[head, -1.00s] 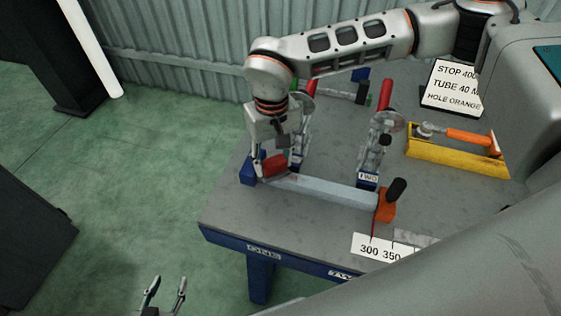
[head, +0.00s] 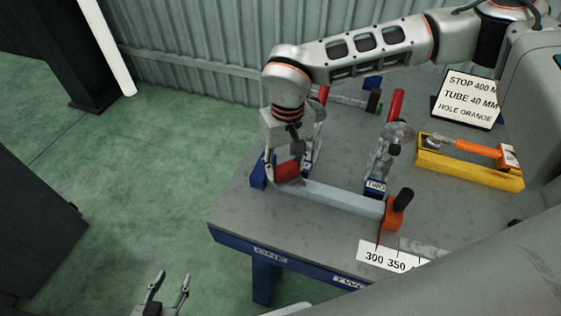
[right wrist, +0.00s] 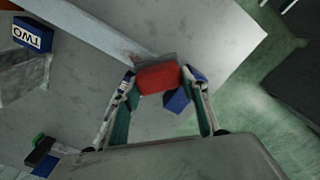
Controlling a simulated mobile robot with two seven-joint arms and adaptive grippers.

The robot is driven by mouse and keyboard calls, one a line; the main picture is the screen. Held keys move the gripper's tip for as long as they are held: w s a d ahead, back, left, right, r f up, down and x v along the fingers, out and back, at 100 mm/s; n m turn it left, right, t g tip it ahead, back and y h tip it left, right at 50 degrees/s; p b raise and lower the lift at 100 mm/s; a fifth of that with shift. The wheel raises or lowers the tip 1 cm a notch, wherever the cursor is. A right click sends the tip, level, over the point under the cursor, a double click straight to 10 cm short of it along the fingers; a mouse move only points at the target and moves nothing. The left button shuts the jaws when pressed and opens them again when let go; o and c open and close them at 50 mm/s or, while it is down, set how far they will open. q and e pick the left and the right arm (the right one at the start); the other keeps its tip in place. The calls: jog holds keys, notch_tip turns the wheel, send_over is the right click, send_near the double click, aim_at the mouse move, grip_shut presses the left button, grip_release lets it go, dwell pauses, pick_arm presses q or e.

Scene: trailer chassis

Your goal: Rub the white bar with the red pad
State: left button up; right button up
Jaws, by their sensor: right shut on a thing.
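The white bar (head: 340,196), pale grey-white, lies along the bench's front, its right end at an orange stop. My right gripper (head: 286,176) is over its left end, shut on the red pad (head: 287,170). In the right wrist view the red pad (right wrist: 158,78) sits between the fingers of my right gripper (right wrist: 159,83), at the end of the white bar (right wrist: 95,30). A faint reddish mark shows on the bar beside the pad. I cannot tell whether pad and bar touch. My left gripper (head: 173,279) is open and empty, low beside the bench.
The orange stop (head: 394,214) has a black knob. Red-handled clamps, one (head: 397,104) by the "TWO" label, stand behind the bar. A yellow tray (head: 468,174) holds an orange-handled tool. A sign (head: 469,98) stands at the back. A scale plate (head: 390,257) lies in front.

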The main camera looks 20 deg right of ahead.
aim_at(299, 167)
jog(key=shift+s+d, duration=0.2)
jog(key=shift+d, duration=0.2)
jog(key=shift+s+d+f+p, duration=0.1)
jog(key=shift+s+d+p, duration=0.1)
jog(key=shift+s+d, duration=0.3)
jog(key=shift+s+d+f+p, duration=0.15)
jog(key=shift+s+d, duration=0.1)
jog(key=shift+d, duration=0.3)
jog(key=shift+s+d, duration=0.6)
jog(key=shift+d, duration=0.15)
jog(key=shift+s+d+f+p, duration=0.15)
jog(key=shift+s+d+p, duration=0.35)
jog(key=shift+s+d, duration=0.5)
jog(key=shift+w+d, duration=0.1)
jog(key=shift+w, duration=0.05)
notch_tip(299, 167, up, 2)
jog(key=shift+r+p, duration=0.2)
jog(key=shift+p, duration=0.75)
notch_tip(299, 167, up, 4)
jog(key=shift+f+p, duration=0.2)
jog(key=shift+p, duration=1)
jog(key=shift+r, duration=0.1)
